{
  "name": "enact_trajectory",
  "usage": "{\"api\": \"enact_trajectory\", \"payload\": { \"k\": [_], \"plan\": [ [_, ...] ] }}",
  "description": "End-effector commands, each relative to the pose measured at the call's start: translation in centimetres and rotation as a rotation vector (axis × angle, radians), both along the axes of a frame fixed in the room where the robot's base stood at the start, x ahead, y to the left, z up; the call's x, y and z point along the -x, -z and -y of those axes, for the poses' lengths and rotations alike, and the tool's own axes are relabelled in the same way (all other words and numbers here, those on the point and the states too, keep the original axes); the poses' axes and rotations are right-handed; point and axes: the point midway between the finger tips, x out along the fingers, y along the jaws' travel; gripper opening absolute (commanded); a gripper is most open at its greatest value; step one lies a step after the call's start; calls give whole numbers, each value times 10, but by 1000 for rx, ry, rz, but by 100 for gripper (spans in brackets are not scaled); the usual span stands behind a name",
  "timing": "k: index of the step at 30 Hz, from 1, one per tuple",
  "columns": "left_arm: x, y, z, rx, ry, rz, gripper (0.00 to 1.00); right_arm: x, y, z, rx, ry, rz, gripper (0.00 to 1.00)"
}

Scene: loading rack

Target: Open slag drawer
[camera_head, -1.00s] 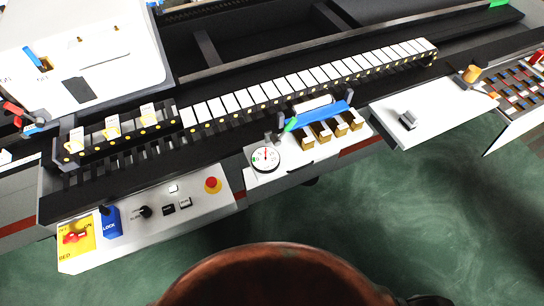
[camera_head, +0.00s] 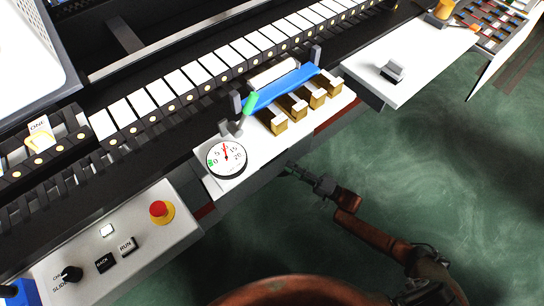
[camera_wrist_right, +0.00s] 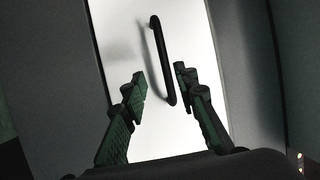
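In the right wrist view a white panel (camera_wrist_right: 205,65), which looks like the drawer front, carries a black bar handle (camera_wrist_right: 162,60). My right gripper (camera_wrist_right: 161,84) is open, with one finger on each side of the handle's lower part in the picture. I cannot tell whether the fingers reach its depth; no grasp shows. In the head view my right gripper (camera_head: 308,178) is just below the rack's front edge, near the dial gauge (camera_head: 227,158). The drawer front and handle are hidden there. My left gripper is not in view.
A control panel (camera_head: 120,245) with a red button (camera_head: 160,211) is at the lower left. A blue bar (camera_head: 281,90) lies over several brass blocks. A white shelf (camera_head: 410,60) with a grey grip juts out at right. Green floor is clear in front.

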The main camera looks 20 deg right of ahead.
Motion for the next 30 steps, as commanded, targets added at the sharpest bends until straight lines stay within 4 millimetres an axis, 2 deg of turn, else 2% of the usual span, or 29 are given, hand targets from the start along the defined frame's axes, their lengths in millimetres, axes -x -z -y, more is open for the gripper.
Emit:
{"api": "enact_trajectory", "payload": {
  "k": [5, 16, 21, 28, 30],
  "plan": [
    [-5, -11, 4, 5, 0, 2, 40, -11, -9, -13, -29, -19, 0, 27],
    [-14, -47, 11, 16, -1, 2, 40, -50, -17, -47, -23, -14, -1, 27],
    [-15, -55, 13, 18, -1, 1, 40, -56, -19, -53, -22, -14, -1, 27],
    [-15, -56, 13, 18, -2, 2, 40, -56, -20, -53, -22, -13, -1, 27],
    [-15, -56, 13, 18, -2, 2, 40, -56, -20, -53, -22, -13, -1, 23]
  ]
}}
